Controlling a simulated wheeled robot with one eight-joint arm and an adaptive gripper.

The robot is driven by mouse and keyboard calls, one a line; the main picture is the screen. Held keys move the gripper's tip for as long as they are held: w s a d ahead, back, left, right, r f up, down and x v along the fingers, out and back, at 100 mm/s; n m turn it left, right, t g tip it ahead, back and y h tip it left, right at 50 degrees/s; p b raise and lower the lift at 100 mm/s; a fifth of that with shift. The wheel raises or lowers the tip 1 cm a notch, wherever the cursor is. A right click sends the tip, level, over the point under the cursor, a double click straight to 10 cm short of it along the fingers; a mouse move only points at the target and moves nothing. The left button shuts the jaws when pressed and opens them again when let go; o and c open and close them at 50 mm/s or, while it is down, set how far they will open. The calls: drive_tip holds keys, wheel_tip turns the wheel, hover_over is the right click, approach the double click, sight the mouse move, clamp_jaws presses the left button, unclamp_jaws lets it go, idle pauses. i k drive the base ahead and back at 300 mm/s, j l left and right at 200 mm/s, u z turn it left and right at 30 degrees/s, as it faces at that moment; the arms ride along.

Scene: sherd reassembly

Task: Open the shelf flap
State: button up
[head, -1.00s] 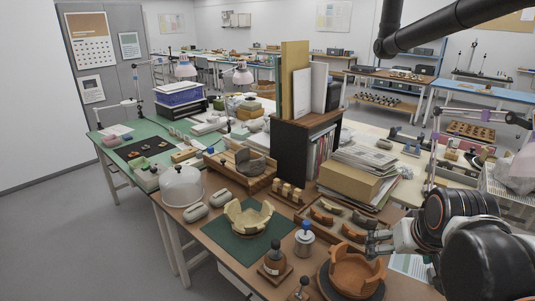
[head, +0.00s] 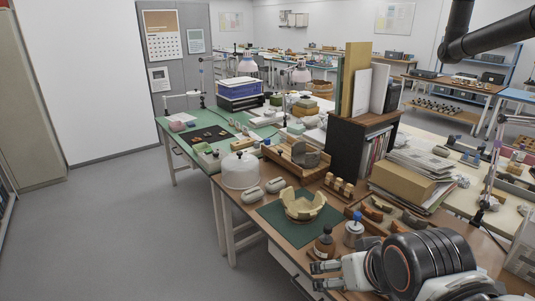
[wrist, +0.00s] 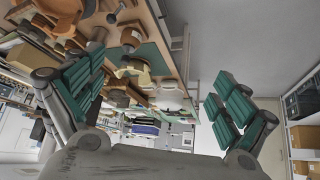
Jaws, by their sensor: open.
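No shelf flap can be made out for certain in either view. In the wrist view, a shelf unit (wrist: 289,128) with dark and tan boxes stands at the right edge; no flap is clear on it. In the head view, a tall beige cabinet (head: 30,110) is cut off at the left edge. My gripper (head: 318,275) is at the lower right of the head view, beside the near edge of the workbench. In the wrist view my gripper (wrist: 155,80) has its green-padded fingers wide apart, with nothing between them. It is apart from both the shelf unit and the cabinet.
The brown workbench (head: 262,222) holds a partly rebuilt bowl (head: 303,207) on a green mat, a glass dome (head: 240,171), bottles, trays of sherds and a dark bookcase (head: 345,150). A green table (head: 178,143) stands behind. The grey floor (head: 130,225) at left is clear.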

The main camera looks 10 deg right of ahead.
sight(295, 169)
drive_tip(key=i+j+z, duration=0.15)
drive_tip(key=i+j, duration=0.65)
drive_tip(key=i, duration=0.2)
drive_tip(key=i+j+z, duration=0.1)
drive_tip(key=i+j, duration=0.75)
drive_tip(key=i, duration=0.15)
